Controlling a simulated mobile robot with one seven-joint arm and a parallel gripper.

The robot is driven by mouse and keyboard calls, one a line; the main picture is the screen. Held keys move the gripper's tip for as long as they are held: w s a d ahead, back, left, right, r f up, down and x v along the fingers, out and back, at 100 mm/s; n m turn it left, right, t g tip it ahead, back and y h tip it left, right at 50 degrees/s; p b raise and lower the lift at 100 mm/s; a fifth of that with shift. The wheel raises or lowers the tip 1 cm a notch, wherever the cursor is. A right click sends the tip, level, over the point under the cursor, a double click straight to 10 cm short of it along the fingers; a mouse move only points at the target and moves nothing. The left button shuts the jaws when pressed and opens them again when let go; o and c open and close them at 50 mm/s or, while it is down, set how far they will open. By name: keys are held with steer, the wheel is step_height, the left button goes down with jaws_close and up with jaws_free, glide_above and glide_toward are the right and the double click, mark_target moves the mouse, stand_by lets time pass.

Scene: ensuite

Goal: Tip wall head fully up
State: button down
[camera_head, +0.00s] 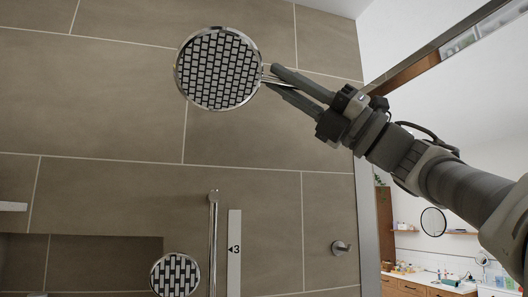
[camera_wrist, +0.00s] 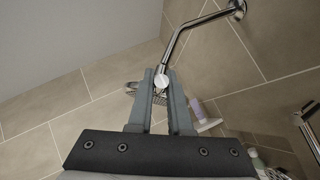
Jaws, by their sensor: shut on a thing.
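The wall head (camera_head: 217,68) is a round chrome shower head with a dark tiled-pattern face that shows nearly full-on in the head view. My gripper (camera_head: 268,77) reaches in from the right, its fingers shut at the head's right rim. A bent chrome shower arm (camera_wrist: 190,32) runs from the wall down to the joint between the fingertips. Most of the head is hidden there by my fingers.
A smaller round hand shower (camera_head: 175,275) hangs low beside a vertical chrome rail (camera_head: 213,240). A white strip marked 3 (camera_head: 235,255) and a small chrome knob (camera_head: 341,247) are on the brown tiled wall. A wall niche (camera_head: 90,262) lies lower left. Bottles (camera_wrist: 205,113) show in the wrist view.

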steer(key=c, duration=0.9)
jaws_free()
steer(key=shift+s+r, duration=0.15)
steer(key=shift+s, duration=0.05)
steer(key=shift+c, duration=0.2)
steer(key=shift+o, duration=0.5)
steer(key=shift+w, duration=0.15)
steer(key=b+v, duration=0.6)
steer(key=v, duration=1.1)
steer(key=shift+d+f, duration=0.15)
steer(key=shift+f, duration=0.15)
